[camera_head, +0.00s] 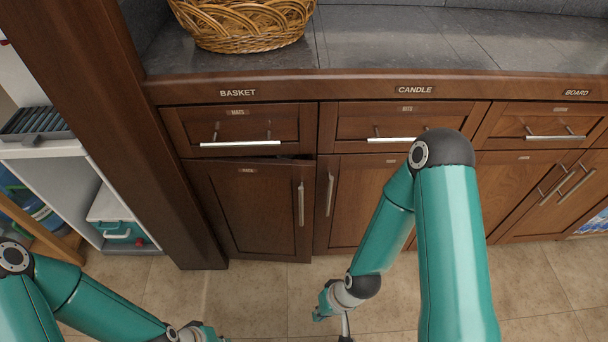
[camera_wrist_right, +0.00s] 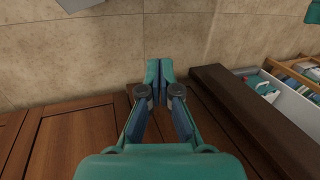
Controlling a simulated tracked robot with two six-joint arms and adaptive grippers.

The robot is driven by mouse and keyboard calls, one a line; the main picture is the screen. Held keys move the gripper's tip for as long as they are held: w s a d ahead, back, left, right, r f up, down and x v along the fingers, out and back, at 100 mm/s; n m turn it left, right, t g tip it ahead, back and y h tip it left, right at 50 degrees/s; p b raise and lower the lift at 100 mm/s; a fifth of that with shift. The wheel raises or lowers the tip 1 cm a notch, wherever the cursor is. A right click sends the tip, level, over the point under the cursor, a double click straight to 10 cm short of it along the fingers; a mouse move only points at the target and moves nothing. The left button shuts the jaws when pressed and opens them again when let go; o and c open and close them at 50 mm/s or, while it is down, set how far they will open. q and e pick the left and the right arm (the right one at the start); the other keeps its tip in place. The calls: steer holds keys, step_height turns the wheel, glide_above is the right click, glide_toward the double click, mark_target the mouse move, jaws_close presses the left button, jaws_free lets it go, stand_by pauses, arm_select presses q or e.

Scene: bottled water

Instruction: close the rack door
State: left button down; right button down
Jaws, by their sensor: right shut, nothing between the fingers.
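The rack door (camera_head: 245,212) is the brown cabinet door under the left drawer, beside the thick wooden post. It stands slightly ajar, with a dark gap along its top and its handle side a little forward of the neighbouring door. Its vertical handle (camera_head: 301,204) is on the right. My right gripper (camera_head: 332,312) is low over the floor, in front of the cabinets and apart from the door in the head view. In the wrist view its fingers (camera_wrist_right: 160,72) are together and empty. My left gripper (camera_head: 203,333) is at the bottom edge, partly cut off, its fingers unclear.
A wooden post (camera_head: 150,140) stands left of the door, with a white shelf unit (camera_head: 60,180) beyond it. A wicker basket (camera_head: 243,25) sits on the grey counter (camera_head: 370,40). Tiled floor (camera_head: 250,295) lies open before the door. Drawers with bar handles are above.

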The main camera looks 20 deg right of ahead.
steer(key=shift+a, duration=0.1)
steer(key=n+t+h+b, duration=1.1)
steer(key=n+t+b, duration=0.5)
steer(key=b, duration=0.2)
glide_toward(307, 171)
steer(key=shift+y, duration=0.3)
steer(key=b+x, duration=0.3)
steer(key=x, duration=0.4)
steer(key=shift+d, duration=0.25)
steer(key=shift+w+r, duration=0.1)
steer(key=shift+w, duration=0.05)
